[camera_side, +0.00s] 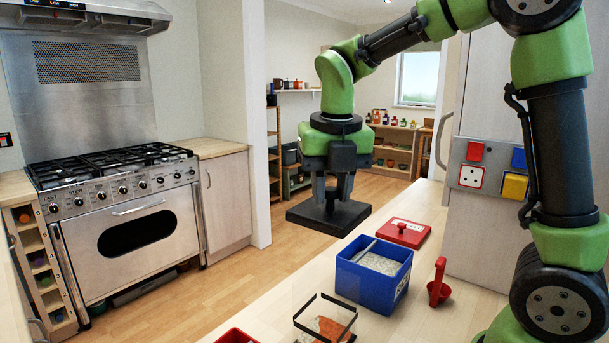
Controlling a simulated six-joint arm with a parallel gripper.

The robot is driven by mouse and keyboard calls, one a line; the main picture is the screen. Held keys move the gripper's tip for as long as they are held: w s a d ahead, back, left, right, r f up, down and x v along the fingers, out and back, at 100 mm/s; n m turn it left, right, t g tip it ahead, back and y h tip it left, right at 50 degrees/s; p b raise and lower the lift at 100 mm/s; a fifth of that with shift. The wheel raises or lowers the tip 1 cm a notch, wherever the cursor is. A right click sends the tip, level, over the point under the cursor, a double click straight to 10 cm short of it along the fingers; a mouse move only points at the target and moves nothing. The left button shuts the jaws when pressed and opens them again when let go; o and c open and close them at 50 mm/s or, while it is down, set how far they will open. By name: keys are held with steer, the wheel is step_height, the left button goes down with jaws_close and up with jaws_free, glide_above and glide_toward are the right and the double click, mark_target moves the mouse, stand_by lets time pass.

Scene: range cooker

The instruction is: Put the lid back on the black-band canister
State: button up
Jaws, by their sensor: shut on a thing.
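My gripper (331,197) is shut on a flat, square black lid (328,218). It holds the lid roughly level in the air, to the left of and higher in the picture than the containers on the counter. The black-band canister (298,322) is a clear square box with a black band round its open rim, at the bottom of the picture. Orange and pale contents show inside it, and its lower part is cut off by the picture's edge. The lid is well apart from the canister.
An open blue box (364,290) of pale grains stands just behind the canister, with a scoop in it. A red lid (402,233) lies behind it. A red scoop (438,288) is at its right. A red container (237,337) is partly visible at bottom left on the pale counter (460,320).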

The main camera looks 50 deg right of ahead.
mark_target(330, 208)
step_height(330, 208, down, 5)
stand_by(0.3)
steer(key=shift+f, duration=0.1)
step_height(330, 208, down, 6)
stand_by(0.7)
steer(key=shift+f, duration=0.5)
stand_by(2.5)
steer(key=o, duration=1.5)
steer(key=shift+c, duration=0.2)
steer(key=shift+r, duration=0.1)
